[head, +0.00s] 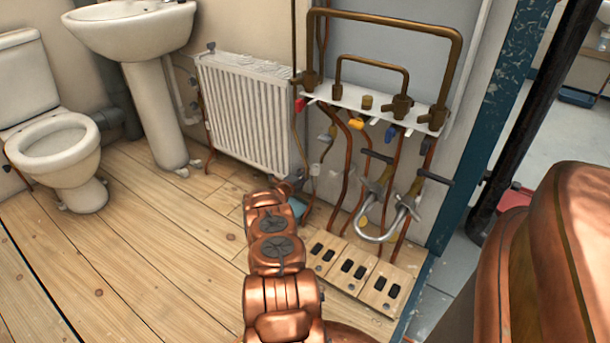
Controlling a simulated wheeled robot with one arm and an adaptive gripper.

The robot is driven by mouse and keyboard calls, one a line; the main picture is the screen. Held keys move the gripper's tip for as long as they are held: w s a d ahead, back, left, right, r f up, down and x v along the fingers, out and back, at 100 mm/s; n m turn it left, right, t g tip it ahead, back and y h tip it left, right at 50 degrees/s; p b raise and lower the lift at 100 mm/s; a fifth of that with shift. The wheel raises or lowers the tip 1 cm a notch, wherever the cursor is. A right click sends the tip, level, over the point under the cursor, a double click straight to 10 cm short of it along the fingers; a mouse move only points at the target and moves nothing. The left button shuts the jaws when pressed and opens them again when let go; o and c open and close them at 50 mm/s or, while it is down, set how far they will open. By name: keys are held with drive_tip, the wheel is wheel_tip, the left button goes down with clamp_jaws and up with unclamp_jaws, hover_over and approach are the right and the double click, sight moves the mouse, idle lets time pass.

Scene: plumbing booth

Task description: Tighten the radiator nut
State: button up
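The white panel radiator (245,112) hangs low on the wall, left of the pipe board. Its nut is too small to make out; the lower right corner of the radiator is close to the end of my arm in the picture. My copper-coloured arm reaches up from the bottom middle. The end of my arm, with my gripper (287,188), is just below that corner. My own wrist links mostly hide the gripper, and its fingers cannot be made out. Whether it touches anything cannot be told.
A white pipe board (350,97) carries brass fittings and coloured valve handles, with copper pipes below. Wooden blocks with black slots (352,272) stand on the floor to the right. A toilet (60,150) and pedestal sink (150,90) are left. The wooden floor (130,260) is clear.

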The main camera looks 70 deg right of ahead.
drive_tip(key=shift+f+h, duration=0.1)
drive_tip(key=shift+h, duration=0.7)
drive_tip(key=shift+b, duration=0.55)
drive_tip(key=shift+o, duration=0.2)
drive_tip(key=shift+g+h+b, duration=0.4)
drive_tip(key=shift+h+b, duration=0.7)
drive_tip(key=shift+b, duration=1.05)
drive_tip(key=shift+r+b, duration=0.3)
drive_tip(key=shift+r, duration=0.05)
drive_tip(key=o, duration=1.2)
drive_tip(key=shift+f, duration=0.1)
drive_tip(key=shift+f+p+v, duration=0.2)
drive_tip(key=shift+p+v, duration=1.5)
drive_tip(key=shift+v, duration=2.4)
drive_tip(key=shift+s+d, duration=0.1)
